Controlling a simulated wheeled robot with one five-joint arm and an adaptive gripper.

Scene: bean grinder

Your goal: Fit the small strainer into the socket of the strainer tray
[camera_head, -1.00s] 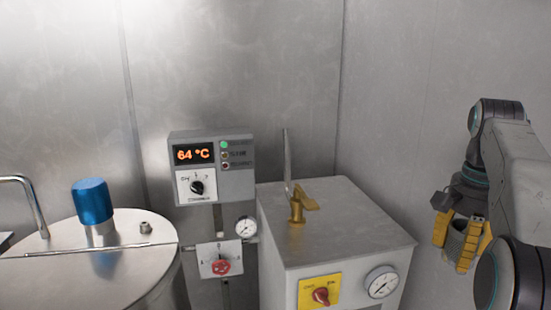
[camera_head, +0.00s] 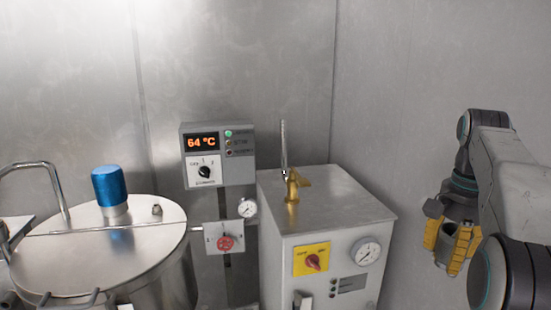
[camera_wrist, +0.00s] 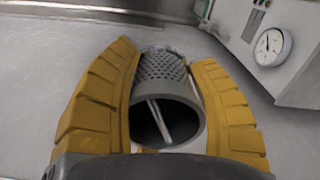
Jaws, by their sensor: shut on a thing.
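My gripper (camera_head: 452,246) is at the right of the head view, its yellow fingers pointing down. In the wrist view my gripper (camera_wrist: 165,95) is shut on the small strainer (camera_wrist: 162,70). The strainer is a grey, perforated cylinder with an open, plain rim facing the wrist camera and a thin bar across its inside. In the head view it is mostly hidden between the fingers. It is held in the air, clear of the machines. I do not see the strainer tray or its socket in either view.
A grey cabinet (camera_head: 335,215) with a brass tap (camera_head: 293,186), a red knob and a gauge stands left of my arm. A steel vat (camera_head: 95,255) with a blue cap (camera_head: 109,185) is at left. A control box (camera_head: 217,155) reads 64 °C. Bare floor (camera_wrist: 35,90) shows in the wrist view.

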